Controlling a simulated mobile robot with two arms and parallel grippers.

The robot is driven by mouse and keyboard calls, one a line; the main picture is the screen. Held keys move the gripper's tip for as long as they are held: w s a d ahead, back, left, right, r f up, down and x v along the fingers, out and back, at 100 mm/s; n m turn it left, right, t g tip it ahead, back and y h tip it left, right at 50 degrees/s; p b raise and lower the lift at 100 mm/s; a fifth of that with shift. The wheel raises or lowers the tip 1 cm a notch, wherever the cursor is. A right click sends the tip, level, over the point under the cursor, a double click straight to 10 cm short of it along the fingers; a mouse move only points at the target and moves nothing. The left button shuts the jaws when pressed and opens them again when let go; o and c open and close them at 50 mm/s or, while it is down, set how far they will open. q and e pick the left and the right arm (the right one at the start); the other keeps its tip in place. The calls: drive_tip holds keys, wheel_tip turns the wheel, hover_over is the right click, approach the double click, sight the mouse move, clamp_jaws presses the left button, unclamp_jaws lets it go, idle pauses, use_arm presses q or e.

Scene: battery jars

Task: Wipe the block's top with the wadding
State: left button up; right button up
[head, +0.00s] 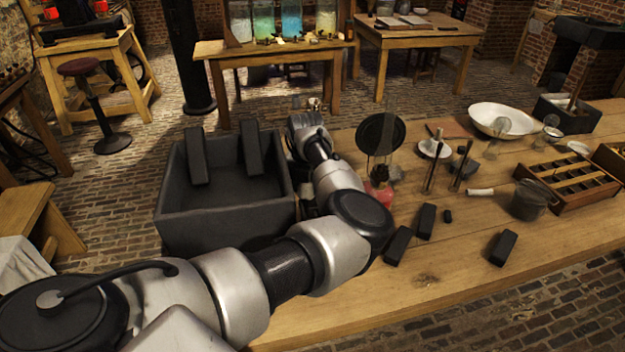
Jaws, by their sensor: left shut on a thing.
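My left arm crosses the view from the lower left and bends back at its wrist. My left gripper (308,128) is beside the right wall of the dark bin, near the table's left end. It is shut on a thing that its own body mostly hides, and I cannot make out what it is. I see no wadding clearly. Dark blocks lie on the table: one block (398,246) beside my arm, another block (426,221) behind it, and a third block (503,248) to the right. I cannot tell which one the task names. My right gripper is not in view.
The open dark bin (226,222) has two long dark blocks (195,156) leaning in it. A round black disc (380,134), a red-based lamp (378,194), a white basin (501,119), a dark pot (530,200) and a wooden rack (566,183) stand on the table. Its front edge is clear.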

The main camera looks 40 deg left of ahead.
use_arm(q)
drive_tip(key=shift+s+a+f, duration=0.1)
drive_tip(key=shift+s, duration=0.05)
drive_tip(key=shift+f, duration=0.1)
drive_tip(key=shift+w+d+b, duration=0.35)
drive_tip(key=shift+w+d, duration=0.5)
drive_tip(key=shift+w, duration=0.1)
drive_tip(key=shift+w+d, duration=0.45)
drive_tip(key=shift+w, duration=0.05)
drive_tip(key=shift+r, duration=0.2)
wheel_tip(320, 180, up, 6)
drive_tip(key=p, duration=0.5)
